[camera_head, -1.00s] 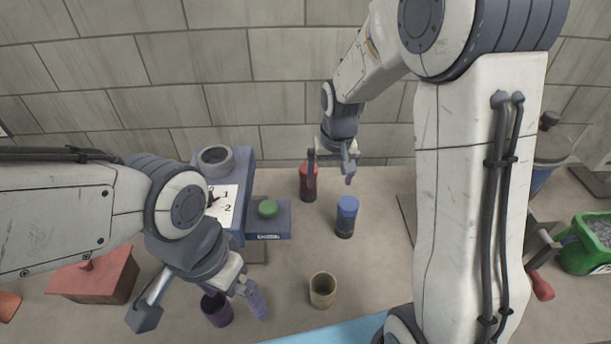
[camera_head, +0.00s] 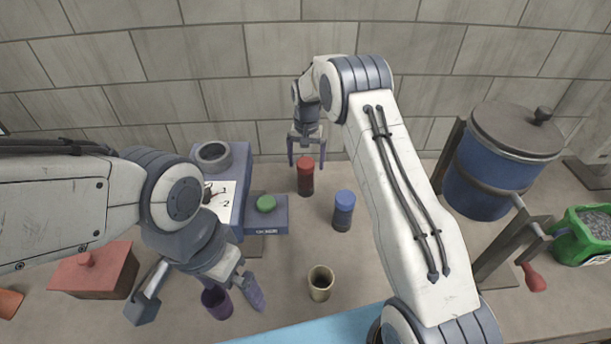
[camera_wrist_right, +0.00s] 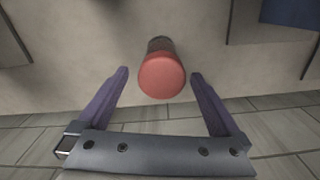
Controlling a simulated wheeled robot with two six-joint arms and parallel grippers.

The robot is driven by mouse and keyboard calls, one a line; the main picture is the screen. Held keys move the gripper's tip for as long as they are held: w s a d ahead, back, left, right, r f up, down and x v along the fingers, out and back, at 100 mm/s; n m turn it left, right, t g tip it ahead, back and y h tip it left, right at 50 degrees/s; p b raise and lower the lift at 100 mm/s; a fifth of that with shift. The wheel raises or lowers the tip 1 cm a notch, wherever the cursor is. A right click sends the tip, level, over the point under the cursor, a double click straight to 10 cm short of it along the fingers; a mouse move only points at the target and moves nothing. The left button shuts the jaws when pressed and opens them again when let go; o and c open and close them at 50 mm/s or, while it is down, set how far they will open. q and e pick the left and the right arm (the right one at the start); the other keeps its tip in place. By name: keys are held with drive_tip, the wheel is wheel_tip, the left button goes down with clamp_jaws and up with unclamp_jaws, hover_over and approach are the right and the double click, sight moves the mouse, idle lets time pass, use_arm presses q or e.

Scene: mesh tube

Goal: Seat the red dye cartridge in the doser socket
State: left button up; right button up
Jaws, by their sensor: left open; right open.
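The red dye cartridge (camera_head: 305,177), with a dark lower part, stands upright on the table near the back wall. My right gripper (camera_head: 306,166) is open just behind and above it, pointing down. In the right wrist view the cartridge's red top (camera_wrist_right: 162,77) lies midway between the open fingers (camera_wrist_right: 160,85), slightly beyond their tips; no grip shows. The blue doser (camera_head: 242,170) stands to the left, with a grey ring-shaped socket (camera_head: 213,154) on top; nothing red shows in it.
A blue cartridge (camera_head: 344,209) stands right of the red one. A beige cup (camera_head: 320,284) stands in front. A green button (camera_head: 266,204) tops the doser's base. A red-brown box (camera_head: 90,270) lies left; a blue drum (camera_head: 490,175) and green bin (camera_head: 590,235) are right.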

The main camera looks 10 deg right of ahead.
sight(306, 175)
wheel_tip(306, 175, down, 6)
drive_tip(key=p, duration=0.2)
drive_tip(key=shift+a+r+p, duration=0.1)
drive_tip(key=shift+r+p, duration=0.1)
drive_tip(key=shift+p, duration=0.15)
drive_tip(key=shift+f, duration=0.3)
drive_tip(key=shift+w, duration=0.1)
drive_tip(key=c, duration=1.5)
